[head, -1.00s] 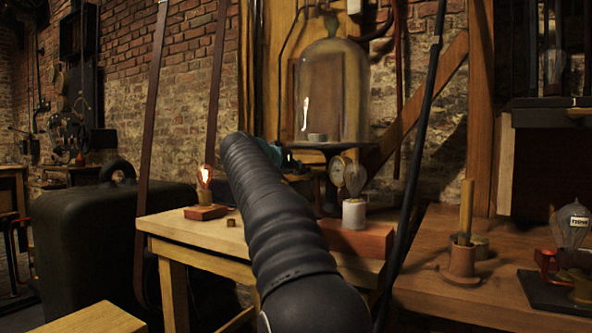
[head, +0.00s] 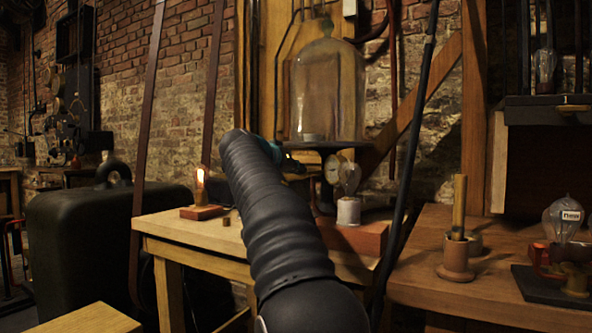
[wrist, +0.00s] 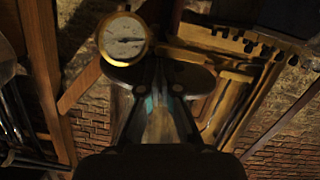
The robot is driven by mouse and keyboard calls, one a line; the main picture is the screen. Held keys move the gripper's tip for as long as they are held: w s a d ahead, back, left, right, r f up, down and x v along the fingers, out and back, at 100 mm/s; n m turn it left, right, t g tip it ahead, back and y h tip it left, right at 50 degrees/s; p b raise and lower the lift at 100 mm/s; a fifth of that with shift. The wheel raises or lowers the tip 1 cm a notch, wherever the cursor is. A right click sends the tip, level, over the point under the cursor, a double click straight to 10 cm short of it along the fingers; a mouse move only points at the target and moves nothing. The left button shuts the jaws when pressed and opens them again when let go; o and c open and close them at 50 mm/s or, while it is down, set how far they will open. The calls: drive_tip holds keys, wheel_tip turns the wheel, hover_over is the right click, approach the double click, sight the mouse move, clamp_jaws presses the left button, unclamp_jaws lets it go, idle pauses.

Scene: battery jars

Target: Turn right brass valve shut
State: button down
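No brass valve can be made out clearly in either view. A small yellowish piece (head: 294,177) shows beside my gripper below the bell jar in the head view, but I cannot tell what it is. In the wrist view my dark gripper fingers (wrist: 158,75) point up the picture, close below a round brass-rimmed gauge (wrist: 124,38). Whether they hold anything is too dark to tell.
A glass bell jar (head: 327,90) stands on a dark round plate above my gripper. A bulb on a white base (head: 348,208) stands close on the right, with a lit bulb (head: 200,188) on the left. A dark slanted pole (head: 408,165) crosses in front.

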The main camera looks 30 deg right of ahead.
drive_tip(key=shift+r, duration=0.1)
drive_tip(key=s+a+r+p, duration=0.3)
drive_tip(key=s+a+r, duration=0.25)
drive_tip(key=a, duration=0.25)
drive_tip(key=w+a+f+n+y, duration=0.2)
drive_tip(key=f+n, duration=0.1)
drive_tip(key=f, duration=0.3)
drive_tip(key=w+a+f+n+y, duration=0.2)
drive_tip(key=f+n, duration=0.1)
drive_tip(key=f, duration=0.3)
drive_tip(key=s+a+f+n+y, duration=0.35)
drive_tip(key=s+f, duration=0.25)
drive_tip(key=f, duration=0.3)
drive_tip(key=s+a+f+y+p, duration=0.2)
drive_tip(key=s+a+f, duration=0.1)
drive_tip(key=s, duration=0.7)
drive_tip(key=s+a+f+g+y+p, duration=0.1)
drive_tip(key=s+a+f+p, duration=0.1)
drive_tip(key=s+f, duration=0.4)
drive_tip(key=s+a+f+y+p, duration=0.2)
drive_tip(key=s+a+f, duration=0.3)
drive_tip(key=s, duration=1)
drive_tip(key=shift+f+g+y, duration=0.15)
drive_tip(key=shift+g+y, duration=0.2)
drive_tip(key=shift+g, duration=0.05)
